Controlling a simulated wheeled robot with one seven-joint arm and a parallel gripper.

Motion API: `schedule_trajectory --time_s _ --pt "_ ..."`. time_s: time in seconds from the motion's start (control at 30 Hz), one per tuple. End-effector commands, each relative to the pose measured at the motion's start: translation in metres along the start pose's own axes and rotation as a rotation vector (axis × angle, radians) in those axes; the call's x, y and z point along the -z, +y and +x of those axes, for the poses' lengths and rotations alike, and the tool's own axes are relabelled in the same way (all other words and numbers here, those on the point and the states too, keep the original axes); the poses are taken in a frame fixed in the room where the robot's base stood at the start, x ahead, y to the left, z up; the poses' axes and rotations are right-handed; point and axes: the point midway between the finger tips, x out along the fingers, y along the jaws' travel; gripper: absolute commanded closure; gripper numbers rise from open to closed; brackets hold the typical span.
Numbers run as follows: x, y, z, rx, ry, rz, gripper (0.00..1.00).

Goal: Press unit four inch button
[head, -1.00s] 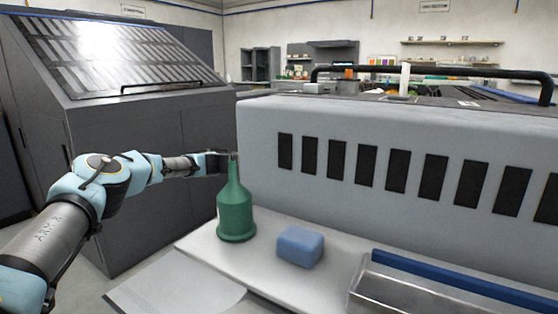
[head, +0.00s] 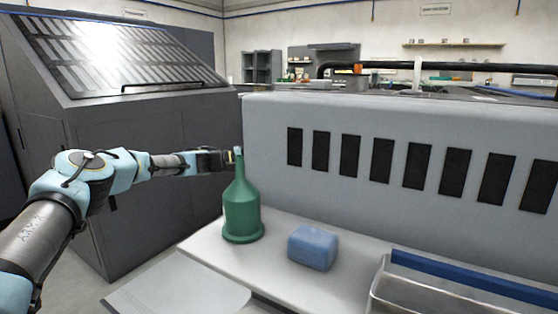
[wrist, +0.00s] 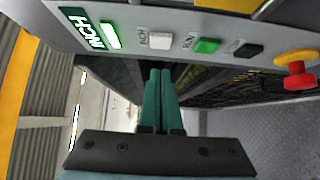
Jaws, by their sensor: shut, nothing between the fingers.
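In the wrist view a grey control panel carries a white button (wrist: 160,41) labelled INCH at its left end. A green button (wrist: 207,46) labelled RUN and a black button (wrist: 247,51) sit to its right. A lit INCH sign (wrist: 88,30) with a bright bar is further left. My gripper (wrist: 160,78) has its green fingers together, empty, below the white button in the picture; I cannot tell the exact gap. In the head view my gripper (head: 238,157) is beside the near left corner of a grey unit (head: 270,125). The buttons are not visible there; no unit number is readable.
A red stop knob (wrist: 297,72) protrudes at the panel's right. In the head view a green bottle (head: 242,212) stands close in front of my gripper. A blue block (head: 313,248) and a metal tray (head: 385,285) are on the ledge. A dark cabinet (head: 130,150) stands behind my arm.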

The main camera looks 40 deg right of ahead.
Motion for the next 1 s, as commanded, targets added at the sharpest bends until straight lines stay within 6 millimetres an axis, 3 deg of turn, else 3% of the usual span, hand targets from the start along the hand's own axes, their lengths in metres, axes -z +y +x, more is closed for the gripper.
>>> schedule_trajectory --time_s 0.4,0.6,1.0 --pt "0.002 0.002 -0.073 0.0 0.005 0.002 1.0" --pt "0.002 0.002 -0.086 0.0 0.003 0.002 1.0" --pt "0.002 0.002 -0.087 0.0 0.004 0.002 1.0"
